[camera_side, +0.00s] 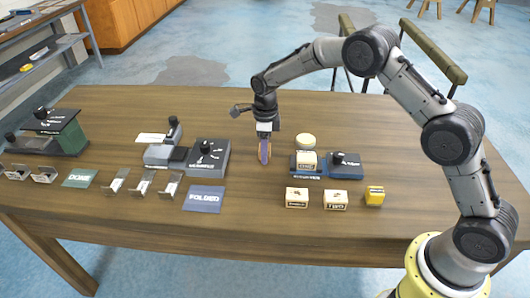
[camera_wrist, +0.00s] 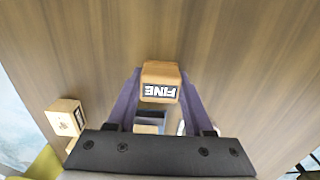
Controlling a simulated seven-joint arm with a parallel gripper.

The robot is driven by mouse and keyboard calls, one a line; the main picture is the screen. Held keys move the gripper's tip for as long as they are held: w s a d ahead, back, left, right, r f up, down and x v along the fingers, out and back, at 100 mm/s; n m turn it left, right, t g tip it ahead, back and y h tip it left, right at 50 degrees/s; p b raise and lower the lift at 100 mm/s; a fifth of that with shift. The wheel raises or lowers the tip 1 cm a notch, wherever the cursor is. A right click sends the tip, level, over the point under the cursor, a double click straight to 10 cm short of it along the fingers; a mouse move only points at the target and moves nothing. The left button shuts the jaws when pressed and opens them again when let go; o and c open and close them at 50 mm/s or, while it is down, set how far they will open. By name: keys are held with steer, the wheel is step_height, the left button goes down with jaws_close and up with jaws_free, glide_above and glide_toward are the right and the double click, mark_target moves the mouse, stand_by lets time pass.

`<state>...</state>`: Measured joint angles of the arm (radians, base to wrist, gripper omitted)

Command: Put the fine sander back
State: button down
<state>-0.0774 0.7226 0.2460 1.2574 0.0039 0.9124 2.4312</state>
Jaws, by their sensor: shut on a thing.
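The fine sander (camera_wrist: 160,82) is a small tan wooden block with a dark label reading "FINE". In the wrist view it sits between the two purple fingers of my gripper (camera_wrist: 160,92), which is shut on it. In the side view my gripper (camera_side: 264,152) points down near the middle of the table, left of the blue station. A purple finger hides most of the held block there, and I cannot tell whether it touches the table.
A blue station (camera_side: 344,172) with a knob bears a pale block (camera_side: 307,161); a round cream piece (camera_side: 305,141) is behind it. Two pale blocks (camera_side: 297,198) (camera_side: 336,200) and a yellow one (camera_side: 375,195) stand in front. A grey machine (camera_side: 208,157) and "FOLDED" card (camera_side: 204,198) lie left.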

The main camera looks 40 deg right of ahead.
steer(key=shift+f, duration=0.5)
steer(key=shift+f, duration=0.1)
steer(key=shift+c, duration=1.5)
jaws_free()
step_height(320, 180, up, 12)
steer(key=shift+s+r, duration=0.1)
steer(key=shift+r, duration=0.15)
